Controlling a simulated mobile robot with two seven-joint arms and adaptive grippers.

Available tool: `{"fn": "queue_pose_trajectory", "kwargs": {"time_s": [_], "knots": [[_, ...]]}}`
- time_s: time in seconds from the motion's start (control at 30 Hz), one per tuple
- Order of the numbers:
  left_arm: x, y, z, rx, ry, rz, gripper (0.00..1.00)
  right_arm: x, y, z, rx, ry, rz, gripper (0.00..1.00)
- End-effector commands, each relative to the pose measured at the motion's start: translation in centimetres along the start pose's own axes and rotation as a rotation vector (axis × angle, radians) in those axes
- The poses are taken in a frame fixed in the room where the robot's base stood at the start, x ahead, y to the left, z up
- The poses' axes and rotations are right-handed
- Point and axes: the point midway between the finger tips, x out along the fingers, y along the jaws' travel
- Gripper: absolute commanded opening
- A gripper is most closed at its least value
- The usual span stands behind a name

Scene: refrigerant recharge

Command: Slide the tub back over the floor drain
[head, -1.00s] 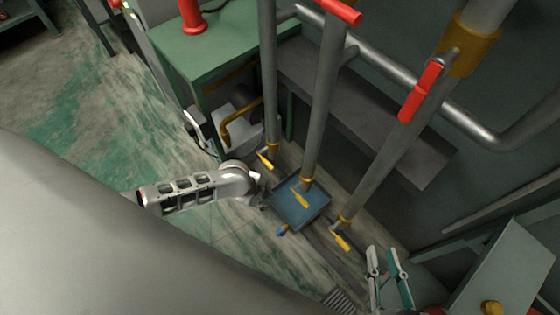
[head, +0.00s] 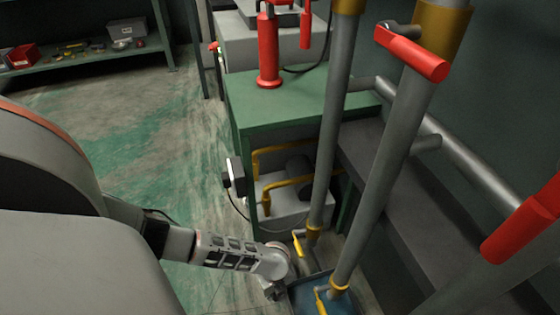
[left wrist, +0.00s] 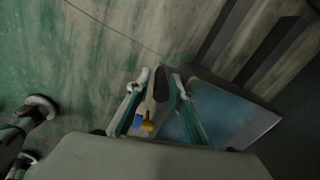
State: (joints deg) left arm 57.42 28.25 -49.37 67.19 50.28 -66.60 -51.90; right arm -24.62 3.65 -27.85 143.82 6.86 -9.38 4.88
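The tub (head: 309,307) is a shallow square tray with blue inside, cut off by the bottom edge of the head view, under the grey pipes. It also shows at right in the left wrist view (left wrist: 225,115). My left gripper (head: 273,291) is low beside the tub's left side. In the left wrist view its two fingers (left wrist: 159,76) are apart, with the right finger close along the tub's edge; contact is unclear. A small blue and yellow fitting (left wrist: 146,125) shows between the finger bases. My right gripper is out of view. I cannot make out the floor drain.
Grey pipes with red handles (head: 412,54) and yellow levers (head: 298,243) rise around the tub. A green bench (head: 290,105) with a red cylinder (head: 268,50) stands behind. Open floor (head: 170,150) lies to the left.

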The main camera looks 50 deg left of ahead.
Motion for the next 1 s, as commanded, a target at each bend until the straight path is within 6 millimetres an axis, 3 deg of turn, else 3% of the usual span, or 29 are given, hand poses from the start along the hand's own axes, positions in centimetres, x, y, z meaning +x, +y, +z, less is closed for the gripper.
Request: {"fn": "queue_pose_trajectory", "kwargs": {"time_s": [0.1,0.43,0.53,0.83,1.0], "knots": [[1.2,0.1,-0.1,0.0,0.002,0.002,0.22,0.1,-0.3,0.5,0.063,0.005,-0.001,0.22],[1.1,-0.3,0.0,0.0,0.0,-0.005,0.22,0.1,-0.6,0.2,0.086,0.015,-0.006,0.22],[1.1,-0.2,0.0,0.0,0.0,-0.005,0.0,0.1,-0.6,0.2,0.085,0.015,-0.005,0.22],[1.0,-0.3,-0.4,0.0,0.001,-0.006,0.0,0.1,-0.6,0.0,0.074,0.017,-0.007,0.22],[0.8,-0.1,-2.2,0.0,0.004,-0.008,0.0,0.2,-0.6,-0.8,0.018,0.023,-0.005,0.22]]}}
